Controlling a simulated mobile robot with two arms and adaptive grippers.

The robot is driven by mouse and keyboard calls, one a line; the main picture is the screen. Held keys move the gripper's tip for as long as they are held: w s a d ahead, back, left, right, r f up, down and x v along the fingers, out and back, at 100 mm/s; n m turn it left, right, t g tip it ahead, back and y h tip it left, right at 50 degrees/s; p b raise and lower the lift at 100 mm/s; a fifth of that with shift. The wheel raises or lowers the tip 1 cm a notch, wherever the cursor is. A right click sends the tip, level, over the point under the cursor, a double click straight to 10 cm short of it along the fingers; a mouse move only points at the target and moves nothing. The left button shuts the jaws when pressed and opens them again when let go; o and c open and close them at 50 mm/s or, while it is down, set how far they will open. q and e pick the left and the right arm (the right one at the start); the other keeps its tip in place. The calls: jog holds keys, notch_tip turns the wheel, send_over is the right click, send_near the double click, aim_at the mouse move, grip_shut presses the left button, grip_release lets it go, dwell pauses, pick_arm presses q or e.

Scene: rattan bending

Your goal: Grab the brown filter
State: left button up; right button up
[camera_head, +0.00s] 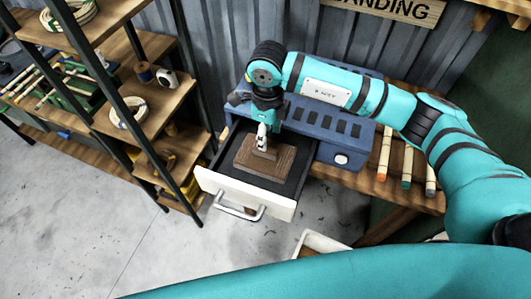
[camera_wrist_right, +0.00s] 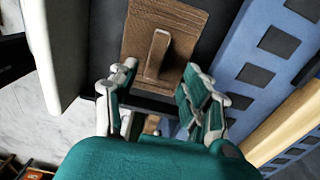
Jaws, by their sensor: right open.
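The brown filter (camera_head: 284,160), a flat brown wooden block with a raised handle, lies in an open drawer (camera_head: 222,186). In the right wrist view the filter (camera_wrist_right: 136,45) shows its upright handle (camera_wrist_right: 158,52) near the top middle. My right gripper (camera_head: 262,140) points down over the filter in the head view and hides part of it. In the wrist view the right gripper (camera_wrist_right: 161,72) is open, its fingers on either side of the handle's line, with nothing between them. Contact with the handle cannot be told. My left gripper is not in view.
A blue slotted unit (camera_head: 318,125) stands behind the drawer on a wooden bench. Several rods (camera_head: 406,165) lie on the bench at right. A shelf rack (camera_head: 150,95) with coils and small items stands at left. The drawer walls surround the filter.

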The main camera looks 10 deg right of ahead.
aim_at(265, 155)
jog(key=shift+s+a+f+p, duration=0.1)
jog(key=shift+f+p, duration=0.25)
jog(key=shift+p, duration=0.05)
jog(key=f+p, duration=0.1)
jog(key=f, duration=0.2)
jog(key=shift+s+a+f+p, duration=0.1)
jog(key=shift+a+f+p, duration=0.1)
jog(key=shift+f+p, duration=0.15)
jog(key=shift+f, duration=0.4)
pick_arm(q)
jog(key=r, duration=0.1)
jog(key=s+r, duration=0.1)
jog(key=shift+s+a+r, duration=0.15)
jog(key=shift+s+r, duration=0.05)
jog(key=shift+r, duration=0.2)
pick_arm(e)
grip_shut()
